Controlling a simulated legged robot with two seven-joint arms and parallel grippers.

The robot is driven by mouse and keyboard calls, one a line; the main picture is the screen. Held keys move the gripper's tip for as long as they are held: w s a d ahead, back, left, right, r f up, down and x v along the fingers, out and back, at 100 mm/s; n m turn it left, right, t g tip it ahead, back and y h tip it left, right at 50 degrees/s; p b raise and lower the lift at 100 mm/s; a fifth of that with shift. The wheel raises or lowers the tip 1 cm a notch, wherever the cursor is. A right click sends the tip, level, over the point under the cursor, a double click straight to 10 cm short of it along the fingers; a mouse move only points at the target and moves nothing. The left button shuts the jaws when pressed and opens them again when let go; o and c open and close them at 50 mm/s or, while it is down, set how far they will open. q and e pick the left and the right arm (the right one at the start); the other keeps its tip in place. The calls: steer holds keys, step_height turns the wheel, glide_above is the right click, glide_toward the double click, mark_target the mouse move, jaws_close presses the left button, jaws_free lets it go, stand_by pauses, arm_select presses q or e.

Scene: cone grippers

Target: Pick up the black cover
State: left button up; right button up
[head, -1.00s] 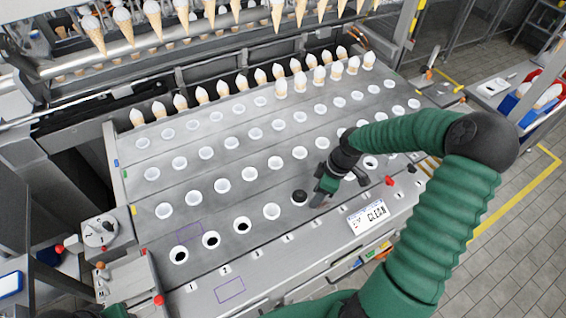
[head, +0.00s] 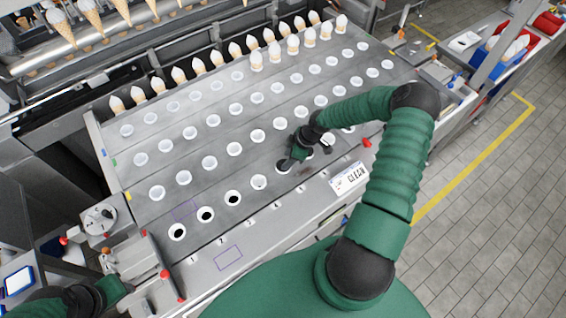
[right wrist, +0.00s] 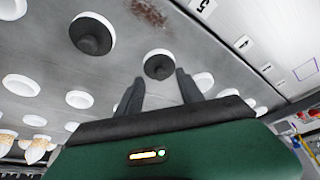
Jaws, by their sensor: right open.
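A black cover (right wrist: 159,65) sits in a front-row hole of the sloped metal plate, just beyond the fingertips of my right gripper (right wrist: 159,84) in the right wrist view. The fingers are apart, with nothing between them. In the head view my right gripper (head: 288,162) is low over the plate at this cover (head: 283,168) and partly hides it. A second black piece (right wrist: 92,36) in a white ring lies farther up and left in the wrist view. Part of my left gripper (head: 114,290) shows at the lower left of the head view; its fingers are unclear.
The sloped plate (head: 150,213) has rows of white-ringed holes. Several filled cones (head: 256,61) stand along its back, with more cones (head: 90,12) hanging above. Red knobs (head: 367,142) edge the plate. Tiled floor (head: 490,190) is clear at the right.

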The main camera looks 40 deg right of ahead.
steer(key=shift+x, duration=0.95)
steer(key=shift+w+a+f, duration=0.1)
steer(key=shift+w+f, duration=0.05)
steer(key=shift+f, duration=0.1)
jaws_close()
steer(key=shift+r, duration=0.1)
